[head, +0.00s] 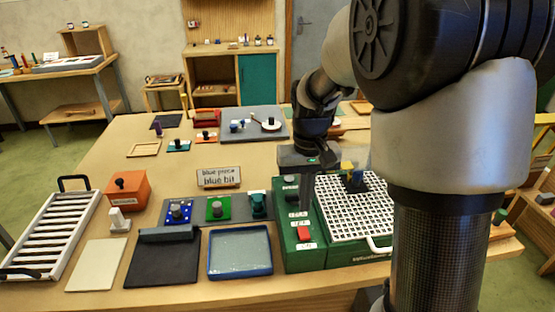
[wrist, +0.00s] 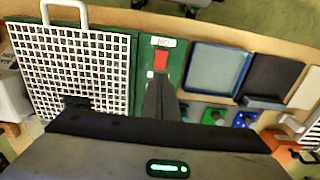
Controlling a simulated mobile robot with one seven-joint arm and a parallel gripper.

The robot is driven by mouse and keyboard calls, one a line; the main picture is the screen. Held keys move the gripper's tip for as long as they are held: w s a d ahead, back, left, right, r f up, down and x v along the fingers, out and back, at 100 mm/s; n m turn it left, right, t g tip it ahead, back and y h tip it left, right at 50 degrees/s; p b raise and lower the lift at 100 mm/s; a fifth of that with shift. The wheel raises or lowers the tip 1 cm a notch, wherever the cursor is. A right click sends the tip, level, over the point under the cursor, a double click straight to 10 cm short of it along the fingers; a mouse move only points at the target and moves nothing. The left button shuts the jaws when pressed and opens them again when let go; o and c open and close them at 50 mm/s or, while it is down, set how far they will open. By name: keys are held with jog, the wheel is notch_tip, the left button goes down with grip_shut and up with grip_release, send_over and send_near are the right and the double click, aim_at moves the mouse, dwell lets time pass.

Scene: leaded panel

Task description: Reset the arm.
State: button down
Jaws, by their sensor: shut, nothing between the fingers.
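My gripper (wrist: 160,84) is shut and empty; its dark fingers meet in the wrist view, above the green machine (wrist: 143,55) and near its red button (wrist: 161,59). In the head view my arm comes in from the right, and the hand (head: 308,157) hangs over the back of the green machine (head: 300,258). A white grid (head: 350,215) with a handle covers the machine's right part.
A blue-rimmed tray (head: 240,273), a black mat (head: 160,262), a white rack (head: 52,235) and an orange box (head: 127,190) stand left of the machine. A grey board (head: 265,137) with small items lies behind.

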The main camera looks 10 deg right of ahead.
jog(key=s+r+t+p, duration=0.1)
jog(key=s+r+t, duration=0.4)
jog(key=s+r, duration=0.9)
jog(key=s, duration=0.4)
jog(key=shift+s+r+t+p, duration=0.2)
jog(key=shift+t+p, duration=0.1)
jog(key=shift+p, duration=0.1)
